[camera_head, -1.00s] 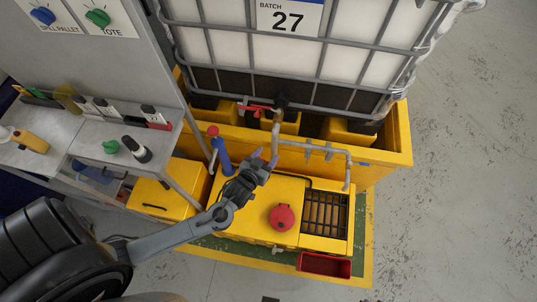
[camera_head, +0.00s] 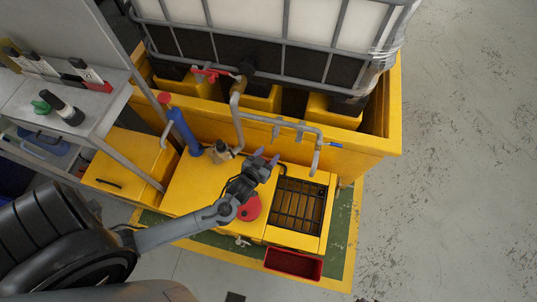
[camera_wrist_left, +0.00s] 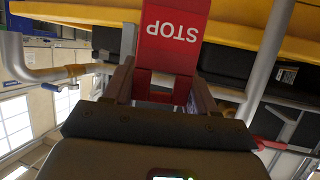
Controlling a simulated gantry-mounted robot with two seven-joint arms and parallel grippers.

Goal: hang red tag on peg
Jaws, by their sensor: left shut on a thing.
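My left gripper (camera_head: 267,157) hovers over the yellow unit, near the grate's upper left corner. It is shut on a flat red tag (camera_wrist_left: 172,35) with white STOP lettering, seen upside down in the left wrist view, where the gripper (camera_wrist_left: 160,85) shows its two fingers on either side of the tag. In the head view I cannot make out the tag. No peg shows clearly; a grey pipe (camera_head: 255,119) with small upright brackets runs just beyond the gripper. My right gripper is not in view.
A red-handled valve (camera_head: 210,74) sits below the caged white tank (camera_head: 253,18). A blue post (camera_head: 184,131) and brass fitting (camera_head: 222,152) stand left of the gripper. My arm partly covers a red knob (camera_head: 250,208). A black grate (camera_head: 297,205) lies right. Open floor (camera_head: 460,170) is far right.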

